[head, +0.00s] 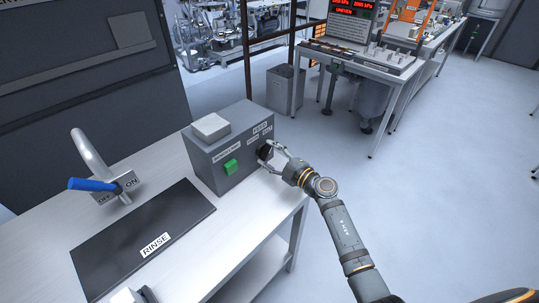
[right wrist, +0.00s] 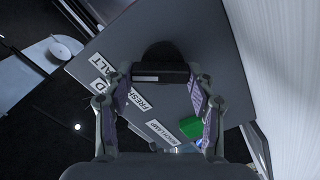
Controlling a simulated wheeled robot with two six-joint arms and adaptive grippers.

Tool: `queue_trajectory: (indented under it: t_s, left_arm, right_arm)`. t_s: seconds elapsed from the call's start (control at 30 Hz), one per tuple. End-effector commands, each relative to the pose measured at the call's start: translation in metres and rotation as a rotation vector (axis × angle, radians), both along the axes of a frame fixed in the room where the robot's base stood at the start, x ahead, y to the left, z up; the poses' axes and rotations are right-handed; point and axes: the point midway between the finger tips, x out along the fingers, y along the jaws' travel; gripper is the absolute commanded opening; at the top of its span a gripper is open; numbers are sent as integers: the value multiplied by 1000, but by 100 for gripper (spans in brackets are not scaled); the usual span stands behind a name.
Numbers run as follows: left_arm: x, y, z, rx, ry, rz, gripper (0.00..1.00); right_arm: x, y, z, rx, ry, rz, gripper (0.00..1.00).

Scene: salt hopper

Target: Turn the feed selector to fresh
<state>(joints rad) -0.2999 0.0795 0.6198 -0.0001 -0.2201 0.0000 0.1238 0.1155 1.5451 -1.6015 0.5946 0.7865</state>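The feed selector is a black knob (head: 264,152) on the front of a grey box (head: 205,160) on the bench, under small labels. In the right wrist view the dark knob (right wrist: 160,72) lies between my two fingertips, its bar running across the picture. The label FRESH (right wrist: 143,98) is below it and SALT (right wrist: 103,65) is to its left. My right gripper (head: 268,152) is at the knob, one finger on each side. I cannot tell whether the fingers press on it. Where the knob points is unclear. My left gripper is out of view.
A green switch (head: 231,166) sits on the same box front, with a pale block (head: 211,127) on top. A tap with a blue lever (head: 92,185) and a dark RINSE panel (head: 130,235) are left. A grey bin (head: 286,90) stands behind. Open floor lies right.

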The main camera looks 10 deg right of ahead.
Motion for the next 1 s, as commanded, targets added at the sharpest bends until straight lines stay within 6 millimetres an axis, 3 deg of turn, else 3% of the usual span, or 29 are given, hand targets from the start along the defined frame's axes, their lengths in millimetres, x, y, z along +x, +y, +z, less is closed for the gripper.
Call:
queue_trajectory:
  t_s: [0.13, 0.57, 1.0]
  left_arm:
    - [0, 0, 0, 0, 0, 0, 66]
    - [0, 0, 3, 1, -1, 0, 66]
    - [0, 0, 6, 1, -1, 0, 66]
  right_arm:
    - [0, 0, 0, 0, 1, 1, 25]
    - [-1, 1, 0, -95, -63, 1, 25]
    - [-1, 2, -1, -422, -279, 1, 25]
